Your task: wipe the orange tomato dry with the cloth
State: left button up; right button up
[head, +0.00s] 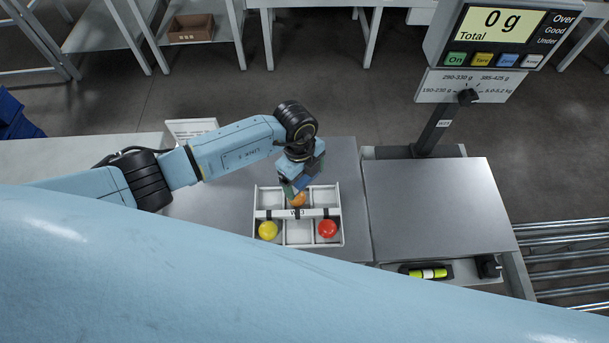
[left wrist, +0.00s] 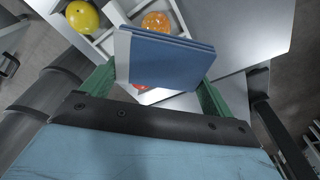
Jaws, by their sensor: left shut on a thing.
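The orange tomato (head: 299,199) sits in the back middle compartment of a white divided tray (head: 258,203). It also shows in the left wrist view (left wrist: 156,22), just beyond the cloth. My left gripper (head: 296,187) points down over the tray's back middle. Its green fingers are shut on the folded blue cloth (left wrist: 165,62), which spans the gap between them. The cloth is close to the orange tomato; I cannot tell if they touch. The gripper partly covers the tomato in the head view. My right gripper is not in view.
A yellow tomato (head: 268,230) and a red tomato (head: 327,228) lie in the tray's front left and right compartments. A scale with a steel plate (head: 435,205) stands to the right; its display (head: 500,24) reads 0 g. My pale blue arm link crosses the bottom.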

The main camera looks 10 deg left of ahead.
pick_arm(q)
jog(key=shift+f, duration=0.15)
dwell(0.3)
jog(key=b, duration=0.3)
send_over(297, 205)
jog(key=w, duration=0.2)
jog(key=shift+s+d+f, duration=0.1)
jog(key=shift+d+f, duration=0.1)
jog(key=shift+f, duration=1.3)
jog(key=shift+s+d+f, duration=0.1)
jog(key=shift+d+f, duration=0.1)
jog(key=shift+f, duration=1.3)
jog(key=shift+w+d+b, duration=0.3)
jog(key=shift+w+b, duration=0.15)
jog(key=shift+w, duration=0.15)
jog(key=shift+f+b, duration=0.3)
jog(key=shift+f, duration=0.15)
jog(key=shift+s, duration=0.1)
jog(key=shift+s+a+r+p, duration=0.1)
jog(key=shift+s+a+p, duration=0.2)
jog(key=shift+s+p, duration=0.3)
jog(key=shift+s+a+p, duration=0.4)
jog(key=shift+s+p, duration=0.2)
jog(key=shift+s, duration=0.05)
jog(key=shift+f, duration=0.2)
